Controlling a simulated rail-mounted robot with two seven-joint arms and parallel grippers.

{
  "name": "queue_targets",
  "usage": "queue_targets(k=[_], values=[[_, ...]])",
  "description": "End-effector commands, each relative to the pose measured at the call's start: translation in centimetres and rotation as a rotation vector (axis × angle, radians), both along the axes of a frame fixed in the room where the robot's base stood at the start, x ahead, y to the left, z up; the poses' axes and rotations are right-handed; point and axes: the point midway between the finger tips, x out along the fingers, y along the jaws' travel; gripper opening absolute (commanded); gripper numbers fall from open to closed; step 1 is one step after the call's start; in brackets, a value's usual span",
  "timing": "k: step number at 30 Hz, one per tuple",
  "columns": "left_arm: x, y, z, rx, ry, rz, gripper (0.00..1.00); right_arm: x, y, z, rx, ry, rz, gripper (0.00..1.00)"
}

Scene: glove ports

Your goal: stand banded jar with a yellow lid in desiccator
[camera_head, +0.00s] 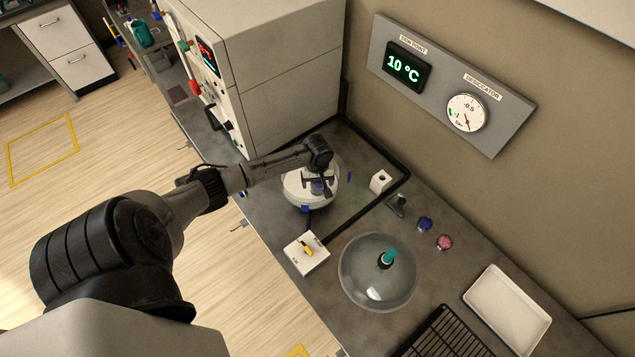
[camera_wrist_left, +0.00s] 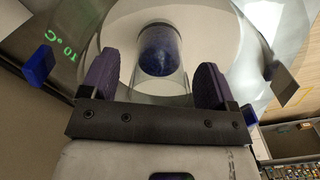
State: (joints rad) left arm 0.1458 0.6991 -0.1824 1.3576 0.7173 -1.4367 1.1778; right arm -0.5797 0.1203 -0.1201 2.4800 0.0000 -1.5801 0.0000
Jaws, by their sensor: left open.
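My left gripper (camera_head: 318,184) is over the round desiccator base (camera_head: 294,193), which is open at the top with a pale plate inside. In the left wrist view its two purple-padded fingers (camera_wrist_left: 157,78) are apart, one on each side of a clear cylindrical jar with a dark blue part (camera_wrist_left: 161,48). The jar seems to stand on the pale plate within the glass rim (camera_wrist_left: 228,28). A gap shows between the jar and the fingers. I cannot make out a yellow lid on it. My right gripper is not in view.
The clear desiccator dome (camera_head: 352,285) with a teal knob lies on the bench. A white box with a yellow lever (camera_head: 307,247), a blue-topped item (camera_head: 425,223), a pink-topped item (camera_head: 444,242), a white tray (camera_head: 507,309) and a black rack (camera_head: 447,336) stand around. A large cabinet (camera_head: 285,75) rises behind.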

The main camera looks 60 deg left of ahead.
Motion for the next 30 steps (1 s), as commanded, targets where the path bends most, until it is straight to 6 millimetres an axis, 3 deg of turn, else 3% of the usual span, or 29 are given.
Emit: queue_targets(k=[12,21,23,26,30], values=[[0.0,0.0,7.7,0.001,-0.003,-0.001,0.81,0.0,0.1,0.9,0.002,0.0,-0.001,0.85],[-0.2,-0.5,10.2,-0.001,0.0,-0.018,0.81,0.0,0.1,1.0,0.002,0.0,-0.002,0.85],[-0.7,-1.7,9.6,-0.001,0.002,-0.071,0.81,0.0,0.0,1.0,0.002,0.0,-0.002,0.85],[-2.9,-6.1,7.4,0.0,-0.007,-0.26,0.81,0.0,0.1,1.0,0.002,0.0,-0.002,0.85],[-8.3,-14.9,4.8,0.007,-0.068,-0.654,0.81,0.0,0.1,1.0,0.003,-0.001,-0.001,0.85]])
